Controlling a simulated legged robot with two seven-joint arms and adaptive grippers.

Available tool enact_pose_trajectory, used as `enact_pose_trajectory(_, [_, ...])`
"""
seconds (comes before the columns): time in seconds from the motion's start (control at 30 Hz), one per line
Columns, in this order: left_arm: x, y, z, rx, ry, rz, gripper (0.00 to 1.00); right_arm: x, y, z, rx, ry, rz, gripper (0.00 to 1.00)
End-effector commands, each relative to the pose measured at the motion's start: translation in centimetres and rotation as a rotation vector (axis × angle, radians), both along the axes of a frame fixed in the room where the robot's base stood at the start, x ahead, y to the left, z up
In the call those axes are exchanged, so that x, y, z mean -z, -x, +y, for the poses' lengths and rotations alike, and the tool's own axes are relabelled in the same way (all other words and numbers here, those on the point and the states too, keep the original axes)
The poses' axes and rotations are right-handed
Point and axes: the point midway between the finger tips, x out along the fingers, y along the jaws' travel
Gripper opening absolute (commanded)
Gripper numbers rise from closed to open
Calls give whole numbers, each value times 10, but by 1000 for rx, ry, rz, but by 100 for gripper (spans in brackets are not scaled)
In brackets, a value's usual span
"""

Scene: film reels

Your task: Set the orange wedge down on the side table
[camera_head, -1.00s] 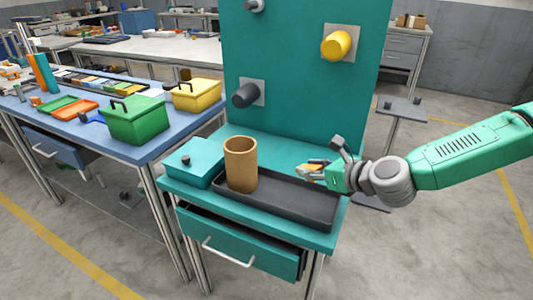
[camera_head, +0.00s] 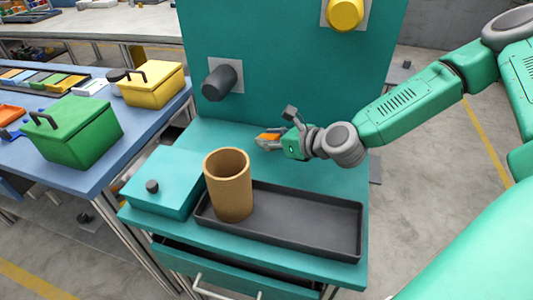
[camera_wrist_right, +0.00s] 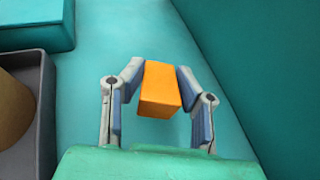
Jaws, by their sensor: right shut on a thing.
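The orange wedge (camera_wrist_right: 160,88) sits between the two fingers of my right gripper (camera_wrist_right: 160,95) in the right wrist view, and the fingers are shut on it. In the head view the right gripper (camera_head: 270,142) is over the back part of the teal side table (camera_head: 225,135), behind the black tray, with the orange wedge (camera_head: 268,137) at its fingertips. I cannot tell whether the wedge touches the table top. My left gripper is in no view.
A tan cylinder (camera_head: 228,187) stands in the left end of the black tray (camera_head: 300,222). A teal box (camera_head: 160,182) is left of it. A teal panel (camera_head: 300,70) with a dark peg (camera_head: 221,82) and a yellow peg (camera_head: 345,13) rises behind. The table's back strip is clear.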

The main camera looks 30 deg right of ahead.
Motion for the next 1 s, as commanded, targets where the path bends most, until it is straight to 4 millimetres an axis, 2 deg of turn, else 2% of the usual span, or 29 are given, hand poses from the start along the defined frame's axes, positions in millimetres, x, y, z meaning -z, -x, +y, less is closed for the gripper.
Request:
enact_pose_trajectory(0.17, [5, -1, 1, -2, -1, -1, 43, 14, -1, 2, -2, 4, -1, 3])
enact_pose_trajectory(0.4, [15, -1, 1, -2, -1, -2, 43, 49, 0, -4, -2, -6, 2, 3])
enact_pose_trajectory(0.6, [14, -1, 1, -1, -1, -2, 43, 49, -1, -4, -1, -6, -1, 3])
enact_pose_trajectory(0.63, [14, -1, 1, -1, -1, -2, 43, 48, 0, -3, -1, -5, 0, 34])
enact_pose_trajectory(0.67, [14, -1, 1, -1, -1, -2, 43, 48, 0, -3, -1, -5, 0, 45])
enact_pose_trajectory(0.7, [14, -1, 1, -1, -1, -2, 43, 48, 0, -3, -1, -5, 0, 48])
enact_pose_trajectory(1.0, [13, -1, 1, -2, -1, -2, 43, 46, 0, 0, -1, -1, -2, 48])
